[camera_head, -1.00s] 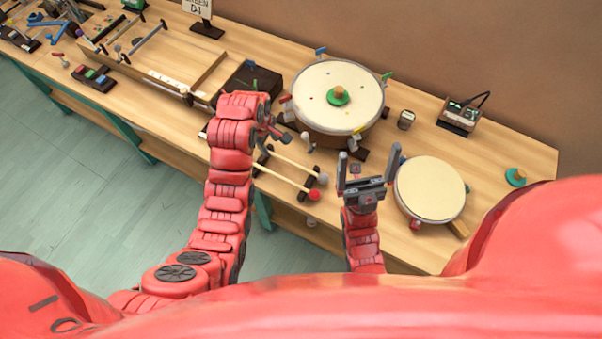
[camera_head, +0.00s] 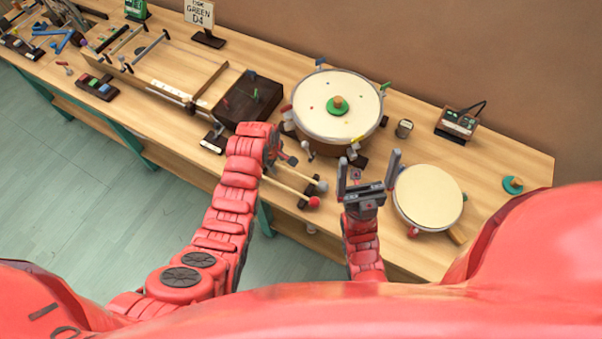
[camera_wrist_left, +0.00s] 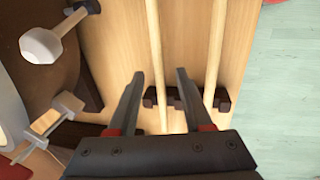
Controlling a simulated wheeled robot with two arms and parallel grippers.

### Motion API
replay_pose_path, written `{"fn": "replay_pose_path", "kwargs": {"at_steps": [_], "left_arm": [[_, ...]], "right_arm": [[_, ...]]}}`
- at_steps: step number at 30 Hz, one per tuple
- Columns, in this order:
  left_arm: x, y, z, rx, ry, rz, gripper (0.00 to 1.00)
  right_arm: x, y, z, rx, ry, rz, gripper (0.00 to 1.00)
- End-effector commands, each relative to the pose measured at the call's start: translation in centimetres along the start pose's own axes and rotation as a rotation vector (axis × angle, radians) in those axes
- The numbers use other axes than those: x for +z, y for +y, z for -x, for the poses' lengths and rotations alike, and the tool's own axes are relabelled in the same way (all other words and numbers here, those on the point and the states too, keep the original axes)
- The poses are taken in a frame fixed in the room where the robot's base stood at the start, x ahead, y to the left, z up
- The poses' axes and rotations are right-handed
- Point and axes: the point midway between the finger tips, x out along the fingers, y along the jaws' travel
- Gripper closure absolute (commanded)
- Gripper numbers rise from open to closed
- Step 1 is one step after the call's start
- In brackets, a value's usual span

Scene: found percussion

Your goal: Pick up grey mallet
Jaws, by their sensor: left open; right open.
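The grey mallet (camera_head: 321,186) lies on a low dark rack on the bench, its grey head to the right and its wooden handle running left under my left gripper. The red mallet (camera_head: 314,202) lies beside it, closer to the bench's front edge. My left gripper (camera_head: 289,158) is open over the handles. In the left wrist view its fingers (camera_wrist_left: 158,74) straddle the left of two wooden handles (camera_wrist_left: 154,50), seemingly the grey mallet's; no contact shows. The mallet heads are outside that view. My right gripper (camera_head: 367,157) is open and empty, right of the mallets.
A large drum (camera_head: 350,92) stands just behind the mallets, with pegs and clamps around its side. A smaller drum (camera_head: 428,197) is right of my right gripper. A dark box (camera_head: 250,98) and wooden frame (camera_head: 170,68) stand to the left. The rack's dark notched bar (camera_wrist_left: 188,98) crosses below the handles.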

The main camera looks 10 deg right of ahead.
Motion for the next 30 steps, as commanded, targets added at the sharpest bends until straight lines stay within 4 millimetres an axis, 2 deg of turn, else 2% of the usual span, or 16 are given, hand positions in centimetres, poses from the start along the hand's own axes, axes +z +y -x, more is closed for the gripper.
{"fn": "replay_pose_path", "kwargs": {"at_steps": [6, 8, 15, 30], "left_arm": [[0.00, 0.01, -0.06, 0.000, 0.000, 0.000, 0.50], [0.00, 0.01, -0.06, 0.000, 0.000, 0.000, 0.59], [-0.01, 0.01, -0.05, 0.000, 0.000, 0.000, 1.00], [-0.01, 0.04, -0.01, 0.001, 0.000, 0.000, 1.00]], "right_arm": [[0.00, 0.00, 0.01, 0.000, 0.000, 0.000, 0.00], [0.00, 0.00, 0.01, 0.000, 0.000, 0.000, 0.00], [0.00, 0.00, 0.02, 0.000, 0.000, 0.000, 0.00], [0.01, 0.00, 0.05, 0.000, 0.000, 0.000, 0.00]]}}
